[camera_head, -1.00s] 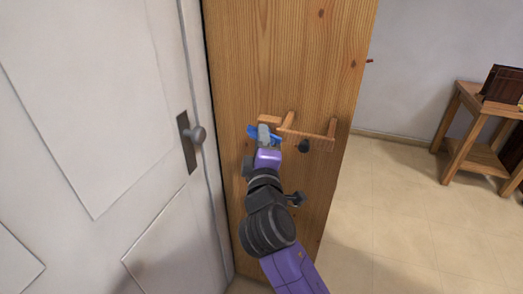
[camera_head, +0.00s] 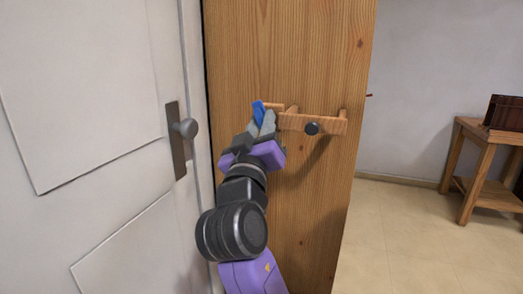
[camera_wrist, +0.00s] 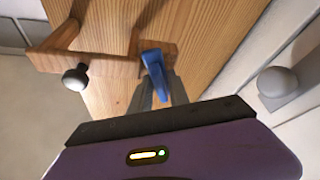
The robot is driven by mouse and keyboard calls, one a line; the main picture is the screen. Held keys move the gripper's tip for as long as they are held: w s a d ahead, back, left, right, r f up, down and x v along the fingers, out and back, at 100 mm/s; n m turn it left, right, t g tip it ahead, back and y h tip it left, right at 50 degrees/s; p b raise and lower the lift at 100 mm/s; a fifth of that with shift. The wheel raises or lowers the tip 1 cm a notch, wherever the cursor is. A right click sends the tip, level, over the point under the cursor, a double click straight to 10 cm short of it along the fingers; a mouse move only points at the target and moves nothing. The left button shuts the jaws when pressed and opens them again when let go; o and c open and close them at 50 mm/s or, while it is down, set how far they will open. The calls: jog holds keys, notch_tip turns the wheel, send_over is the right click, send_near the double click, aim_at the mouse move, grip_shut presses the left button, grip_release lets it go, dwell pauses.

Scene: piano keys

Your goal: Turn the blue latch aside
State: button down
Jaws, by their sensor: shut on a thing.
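The blue latch (camera_head: 258,110) sits at the left end of a wooden bar on the wooden panel, and it now stands close to upright. It also shows in the wrist view (camera_wrist: 154,65), where its lower part lies between the grey fingers. My gripper (camera_head: 262,123) is shut on the blue latch, with its fingers pointing up toward the bar. It also shows in the wrist view (camera_wrist: 160,90). The fingers hide part of the latch.
The wooden bar (camera_head: 315,123) with a dark round knob (camera_head: 312,129) stands out from the wooden panel (camera_head: 300,50). A white door (camera_head: 90,90) with a grey knob (camera_head: 187,128) is close on the left. A wooden side table (camera_head: 480,150) stands at the right; the floor before it is clear.

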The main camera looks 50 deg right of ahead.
jog(key=m+b, duration=0.1)
jog(key=b, duration=0.1)
jog(key=m+g+h+b, duration=0.1)
jog(key=m+b, duration=0.1)
jog(key=m+g+b, duration=0.1)
jog(key=m+b, duration=0.1)
jog(key=shift+f+h, duration=0.3)
jog(key=shift+f, duration=0.05)
jog(key=shift+r+m+g+b, duration=0.15)
jog(key=shift+m+g+b, duration=0.6)
jog(key=shift+m, duration=0.25)
jog(key=shift+r+h, duration=0.15)
jog(key=shift+h, duration=0.15)
jog(key=c, duration=1.5)
grip_release()
jog(key=shift+m, duration=0.3)
jog(key=shift+o, duration=0.2)
jog(key=shift+d+r+p, duration=0.1)
jog(key=shift+r+p, duration=0.1)
jog(key=shift+p, duration=0.15)
